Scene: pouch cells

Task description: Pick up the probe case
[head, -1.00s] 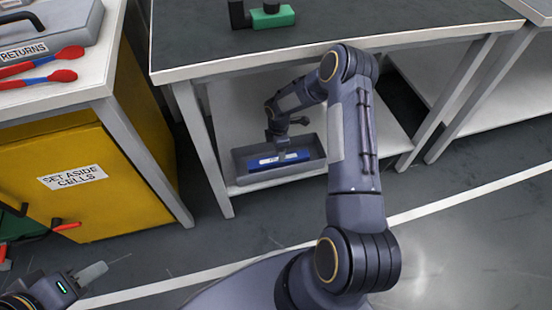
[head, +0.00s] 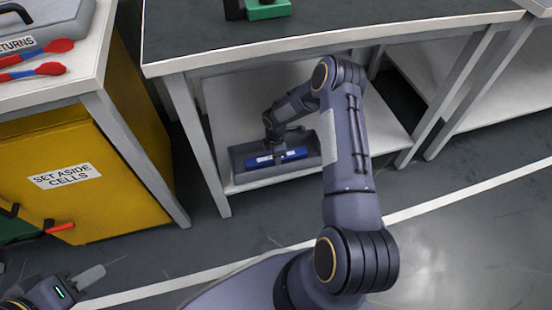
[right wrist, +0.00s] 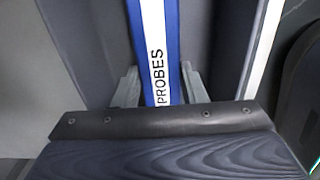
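The probe case (head: 283,156) is a blue bar with a white label stripe. It is at the grey tray on the shelf under the dark-topped table. The right wrist view shows the case (right wrist: 155,45) with the word PROBES on its stripe. My right gripper (right wrist: 160,85) has one finger on each side of the case, close against its edges, and appears shut on it. In the head view my right gripper (head: 278,146) is above the case, partly hidden by its own wrist. My left gripper (head: 88,278) is at the lower left, away from the case; its opening is unclear.
The grey tray (head: 290,170) stands on the white lower shelf (head: 375,130). The table top (head: 330,25) and its legs frame the space around my right arm. A yellow cabinet (head: 110,210) labelled SET ASIDE CELLS stands at left. A green object (head: 268,10) is on the table.

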